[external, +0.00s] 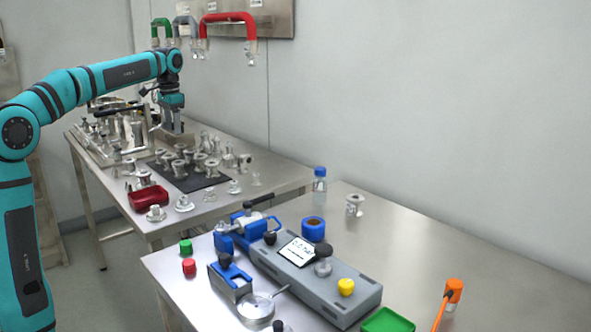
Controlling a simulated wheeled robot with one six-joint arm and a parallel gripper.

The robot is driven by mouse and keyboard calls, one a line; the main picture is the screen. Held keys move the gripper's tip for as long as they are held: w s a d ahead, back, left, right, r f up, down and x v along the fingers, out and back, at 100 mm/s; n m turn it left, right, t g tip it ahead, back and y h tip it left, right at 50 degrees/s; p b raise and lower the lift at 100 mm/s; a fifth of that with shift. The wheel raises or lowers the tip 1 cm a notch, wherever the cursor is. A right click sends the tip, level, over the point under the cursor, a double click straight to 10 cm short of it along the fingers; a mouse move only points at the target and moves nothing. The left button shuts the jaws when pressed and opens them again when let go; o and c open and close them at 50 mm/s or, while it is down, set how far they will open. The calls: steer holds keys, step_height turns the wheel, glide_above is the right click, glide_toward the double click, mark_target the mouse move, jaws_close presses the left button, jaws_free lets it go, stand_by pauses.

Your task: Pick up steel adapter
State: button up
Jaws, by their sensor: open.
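Several steel fittings of adapter-like shape (181,168) stand on a black mat (203,184) on the far table; I cannot tell which one is the steel adapter. My gripper (173,130) points down above the back of that table, behind the fittings on the mat. It is open, and I see nothing held in it. Its fingertips are small in this view, and the gap between them and the nearest parts is hard to judge.
More steel parts crowd the far table's left side near a metal frame (98,108). Coloured hoses (228,17) hang on the wall behind. The near table holds a grey-blue device (318,283) and a blue-capped bottle (320,186).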

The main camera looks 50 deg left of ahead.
mark_target(178, 162)
step_height(178, 162, down, 10)
steer(key=shift+f, duration=0.1)
steer(key=shift+w+f, duration=0.2)
steer(key=shift+f, duration=2.45)
steer(key=c, duration=0.8)
steer(key=shift+r, duration=0.15)
step_height(178, 162, up, 10)
steer(key=shift+f, duration=0.1)
